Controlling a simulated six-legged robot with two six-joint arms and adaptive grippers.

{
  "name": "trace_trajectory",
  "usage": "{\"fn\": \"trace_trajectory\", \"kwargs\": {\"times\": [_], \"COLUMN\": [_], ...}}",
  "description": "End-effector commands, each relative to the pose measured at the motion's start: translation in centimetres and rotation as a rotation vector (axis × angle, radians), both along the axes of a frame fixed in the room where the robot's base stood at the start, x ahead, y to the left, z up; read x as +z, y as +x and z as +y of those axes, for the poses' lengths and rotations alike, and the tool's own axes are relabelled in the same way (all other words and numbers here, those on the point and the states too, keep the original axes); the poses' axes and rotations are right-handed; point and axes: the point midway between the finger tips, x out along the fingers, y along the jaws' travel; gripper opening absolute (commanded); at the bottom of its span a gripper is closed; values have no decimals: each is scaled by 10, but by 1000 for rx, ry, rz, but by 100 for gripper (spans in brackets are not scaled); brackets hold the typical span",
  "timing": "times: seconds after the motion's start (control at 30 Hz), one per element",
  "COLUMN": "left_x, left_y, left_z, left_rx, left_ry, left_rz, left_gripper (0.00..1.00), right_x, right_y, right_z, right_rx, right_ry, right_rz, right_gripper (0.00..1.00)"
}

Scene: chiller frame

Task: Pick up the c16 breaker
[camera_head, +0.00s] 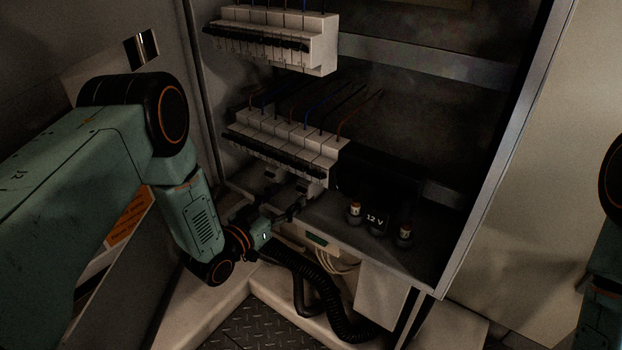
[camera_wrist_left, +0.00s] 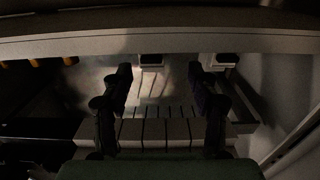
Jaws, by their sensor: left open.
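My left gripper (camera_head: 287,202) reaches into the cabinet, just below and in front of the lower breaker row (camera_head: 280,150). In the left wrist view its two dark fingers (camera_wrist_left: 160,76) stand apart with nothing held between them. Two small pale pieces with dark tops, possibly loose breakers, lie beyond the fingertips: one (camera_wrist_left: 151,61) between the fingers, the other (camera_wrist_left: 228,61) to the right. I cannot read a C16 label, so I cannot tell which piece is the c16 breaker. My right gripper is outside the views.
An upper breaker row (camera_head: 275,38) hangs above. Black corrugated hoses (camera_head: 320,290) run below. The cabinet's frame edge (camera_head: 497,155) bounds the right.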

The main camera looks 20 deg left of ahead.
Motion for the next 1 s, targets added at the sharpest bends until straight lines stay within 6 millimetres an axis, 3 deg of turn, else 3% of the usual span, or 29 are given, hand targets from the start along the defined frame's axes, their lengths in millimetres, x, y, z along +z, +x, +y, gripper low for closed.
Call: {"fn": "trace_trajectory", "kwargs": {"times": [0.6, 0.87, 1.0], "left_x": [3, 4, 4], "left_y": [62, 66, 67], "left_z": [-33, -33, -32], "left_rx": [-2, -1, 0], "left_ry": [0, 0, 0], "left_rz": [-2, -1, -1], "left_gripper": [60, 60, 48], "right_x": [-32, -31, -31], "right_y": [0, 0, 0], "right_z": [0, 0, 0], "right_rx": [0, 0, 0], "right_ry": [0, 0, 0], "right_rz": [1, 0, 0], "right_gripper": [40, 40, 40]}}
